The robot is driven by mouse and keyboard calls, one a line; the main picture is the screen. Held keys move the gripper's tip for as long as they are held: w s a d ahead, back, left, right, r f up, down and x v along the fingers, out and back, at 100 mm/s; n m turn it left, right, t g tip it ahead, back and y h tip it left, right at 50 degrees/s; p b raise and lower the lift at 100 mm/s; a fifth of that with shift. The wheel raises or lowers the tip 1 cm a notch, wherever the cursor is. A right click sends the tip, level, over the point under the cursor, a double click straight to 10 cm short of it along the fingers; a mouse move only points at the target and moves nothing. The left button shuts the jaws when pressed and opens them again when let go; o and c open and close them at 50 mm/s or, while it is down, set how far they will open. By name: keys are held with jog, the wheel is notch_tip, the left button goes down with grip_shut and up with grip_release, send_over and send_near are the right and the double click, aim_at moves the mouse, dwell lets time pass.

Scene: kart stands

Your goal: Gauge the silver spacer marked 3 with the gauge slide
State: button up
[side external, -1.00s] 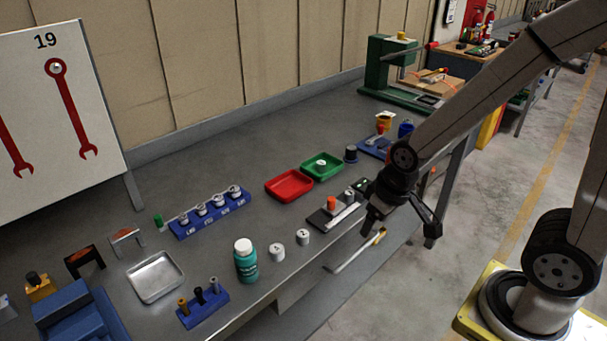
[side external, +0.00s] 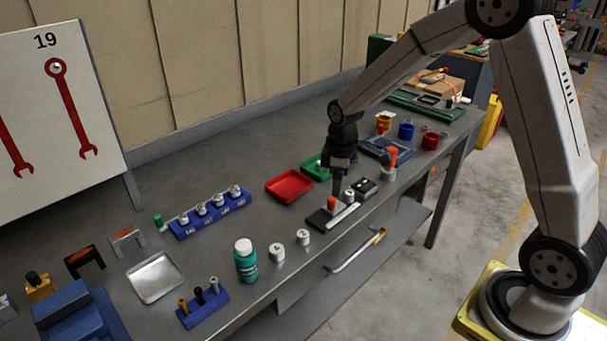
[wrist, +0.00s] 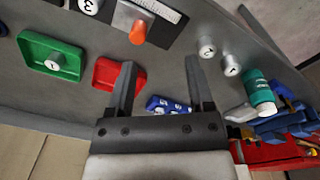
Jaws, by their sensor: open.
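The gauge slide (side external: 319,220) lies near the bench's front edge, with a dark base, a pale scale strip and an orange knob (side external: 331,203). It also shows at the top of the wrist view (wrist: 125,15). A silver spacer marked 3 (wrist: 90,6) stands upright by the slide, cut by the top edge of the wrist view. It is a small pale cylinder (side external: 349,196) in the side view; whether it touches the slide is unclear. My gripper (wrist: 162,72) is open and empty. In the side view my gripper (side external: 338,188) points down just behind the orange knob.
A red tray (side external: 289,186) and a green tray (wrist: 40,42) holding another spacer lie behind the slide. Two more spacers (side external: 276,251) (side external: 303,237) and a teal bottle (side external: 246,265) stand left of it. A small dark box (side external: 366,187) stands to its right.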

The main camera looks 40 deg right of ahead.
aim_at(332, 199)
jog(key=shift+w+d+f+n+g, duration=0.15)
jog(key=shift+w+d+f+n, duration=0.15)
jog(key=shift+w+d+n, duration=0.4)
jog(key=shift+w+d+f+n+g, duration=0.15)
jog(key=shift+w+d+f+n, duration=0.2)
jog(key=shift+w, duration=0.5)
jog(key=shift+f, duration=3.8)
